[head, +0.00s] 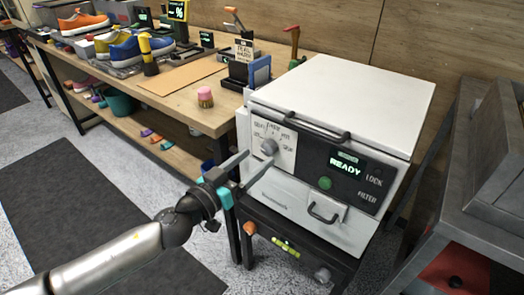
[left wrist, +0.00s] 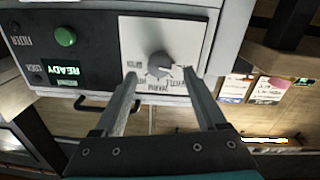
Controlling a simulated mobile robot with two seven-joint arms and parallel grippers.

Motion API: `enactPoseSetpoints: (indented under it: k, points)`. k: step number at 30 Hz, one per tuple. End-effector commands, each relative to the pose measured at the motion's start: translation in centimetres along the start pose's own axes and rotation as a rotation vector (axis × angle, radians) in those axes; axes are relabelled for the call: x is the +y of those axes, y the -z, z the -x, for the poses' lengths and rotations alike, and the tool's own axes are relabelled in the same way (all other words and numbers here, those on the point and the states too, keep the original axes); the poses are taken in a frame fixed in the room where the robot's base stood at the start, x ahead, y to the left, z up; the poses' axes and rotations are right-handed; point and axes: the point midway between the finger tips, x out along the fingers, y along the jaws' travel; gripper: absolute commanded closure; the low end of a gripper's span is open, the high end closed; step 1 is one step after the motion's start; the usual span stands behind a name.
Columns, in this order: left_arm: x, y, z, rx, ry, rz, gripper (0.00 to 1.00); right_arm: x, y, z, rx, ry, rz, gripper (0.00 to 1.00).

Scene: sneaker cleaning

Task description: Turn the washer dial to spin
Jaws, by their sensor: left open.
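The white washer (head: 340,100) stands on a dark stand, with its lid down and READY lit on its display (head: 345,166). Its grey round dial (head: 269,146) sits on a white panel at the left of the front, with small labels around it. The dial also shows in the left wrist view (left wrist: 160,65), where the picture is turned over. My left gripper (head: 246,168) is open in front of the dial panel. In the wrist view its two fingers (left wrist: 165,85) point at the dial, one to each side. I cannot tell whether they touch it. My right gripper is not in view.
A wooden workbench (head: 160,100) with colourful sneakers (head: 140,48) and a pink-topped brush (head: 205,97) stands to the left. A grey metal unit (head: 480,180) stands close on the right. A green button (head: 325,183) and a drawer handle (head: 323,213) are on the washer front. Floor at left is open.

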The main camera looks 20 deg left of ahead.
Motion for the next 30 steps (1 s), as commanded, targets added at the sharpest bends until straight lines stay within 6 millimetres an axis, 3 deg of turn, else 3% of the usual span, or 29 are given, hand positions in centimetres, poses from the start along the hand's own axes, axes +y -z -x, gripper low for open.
enactPoseSetpoints:
  k: [10, 23, 30]
  points:
    - [0.0, 0.1, -3.1, 0.001, 0.001, -0.001, 0.26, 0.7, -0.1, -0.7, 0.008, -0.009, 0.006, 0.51]
    - [0.0, 0.0, -3.6, 0.0, 0.0, 0.0, 0.26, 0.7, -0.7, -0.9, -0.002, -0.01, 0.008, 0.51]
    - [0.0, 0.0, -3.6, 0.0, 0.0, 0.0, 0.51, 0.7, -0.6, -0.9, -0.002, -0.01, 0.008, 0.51]
